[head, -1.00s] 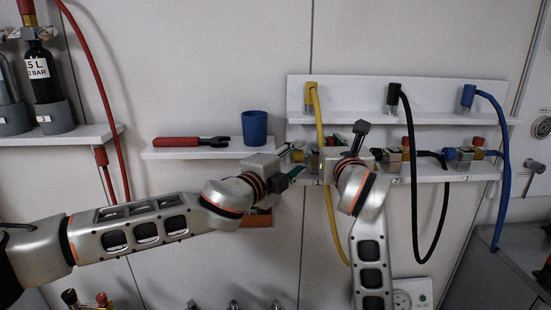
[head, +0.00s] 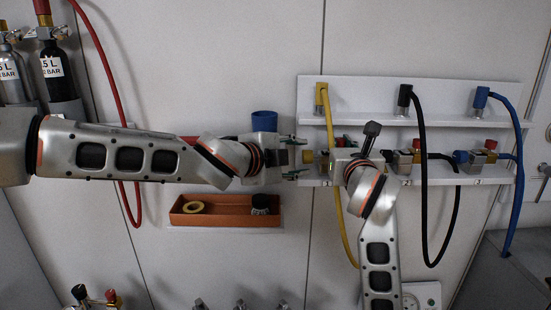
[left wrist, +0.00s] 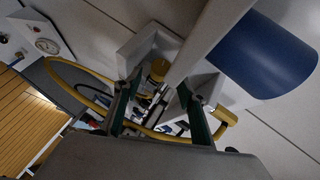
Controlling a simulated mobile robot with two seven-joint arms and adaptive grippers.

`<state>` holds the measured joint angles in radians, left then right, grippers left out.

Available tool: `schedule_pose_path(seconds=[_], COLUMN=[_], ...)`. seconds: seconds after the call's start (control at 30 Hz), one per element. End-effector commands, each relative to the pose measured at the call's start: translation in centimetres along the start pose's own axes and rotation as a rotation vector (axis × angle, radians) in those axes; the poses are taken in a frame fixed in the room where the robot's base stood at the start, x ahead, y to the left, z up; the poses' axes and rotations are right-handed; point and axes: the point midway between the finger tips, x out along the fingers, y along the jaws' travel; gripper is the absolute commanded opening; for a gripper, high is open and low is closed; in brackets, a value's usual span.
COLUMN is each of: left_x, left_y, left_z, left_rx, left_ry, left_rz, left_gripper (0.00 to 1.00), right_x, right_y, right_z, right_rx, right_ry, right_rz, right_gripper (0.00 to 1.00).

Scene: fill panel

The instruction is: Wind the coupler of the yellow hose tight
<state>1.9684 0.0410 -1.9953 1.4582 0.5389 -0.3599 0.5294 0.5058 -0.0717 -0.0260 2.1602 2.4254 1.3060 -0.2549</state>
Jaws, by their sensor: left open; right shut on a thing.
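The yellow hose (head: 338,215) hangs from its yellow elbow fitting (head: 321,95) on the upper panel and loops down. Its yellow coupler (head: 308,157) is at the left end of the first station on the lower rail. In the left wrist view the coupler (left wrist: 158,71) shows beyond and between my spread fingers. My left gripper (head: 299,158) is open, facing right, just left of the coupler; contact cannot be seen. My right gripper (head: 335,163) is shut at the metal block (head: 325,168) of that station; its fingers are partly hidden by the gripper's body.
Black hose (head: 421,150) and blue hose (head: 519,150) stations are to the right. A blue cup (head: 264,121) stands close behind my left gripper. An orange tray (head: 225,219) below holds a yellow ring (head: 193,207) and a dark round part (head: 260,203).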

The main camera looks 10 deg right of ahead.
Motion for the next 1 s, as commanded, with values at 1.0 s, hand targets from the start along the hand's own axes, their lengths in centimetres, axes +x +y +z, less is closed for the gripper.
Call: schedule_pose_path(seconds=[1.0], left_x=[-9.0], left_y=[0.0], left_z=[-0.1], left_rx=[0.002], left_ry=[0.001], left_rz=[-0.001], left_gripper=[0.31], right_x=[0.0], right_y=[0.1], right_z=[0.0], right_rx=[-0.001], right_ry=[0.001], right_rz=[0.003], right_gripper=[0.00])
